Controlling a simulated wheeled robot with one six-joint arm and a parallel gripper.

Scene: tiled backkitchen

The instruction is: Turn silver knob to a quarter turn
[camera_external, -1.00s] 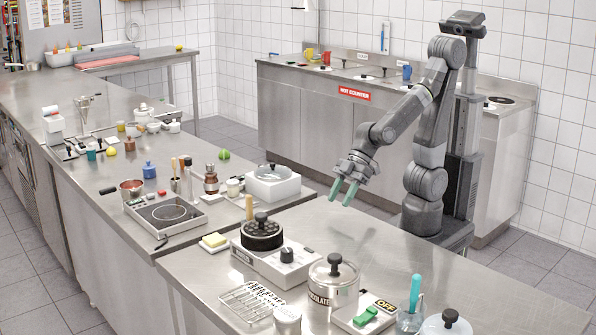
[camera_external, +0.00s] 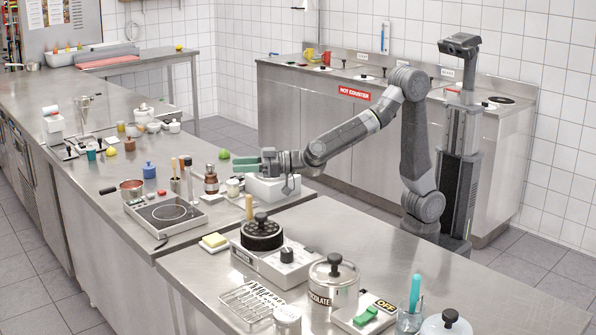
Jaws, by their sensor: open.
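A knob (camera_external: 287,255) with a dark side and a paler top stands on the front of a white appliance (camera_external: 268,268) on the near counter. Its pointer angle is too small to read, and I cannot tell if it is the silver knob. My gripper (camera_external: 247,164), with green fingertips, is open and empty. It points left above the left counter, by the white box, behind the appliance and right of the hot plate.
The white box (camera_external: 286,194) is partly hidden by my gripper. A small brown-and-steel jar (camera_external: 211,183) and a utensil holder stand left of the fingertips. A chocolate pot (camera_external: 333,288) and a green-switch box (camera_external: 366,315) stand near the appliance. The near counter's back right is bare.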

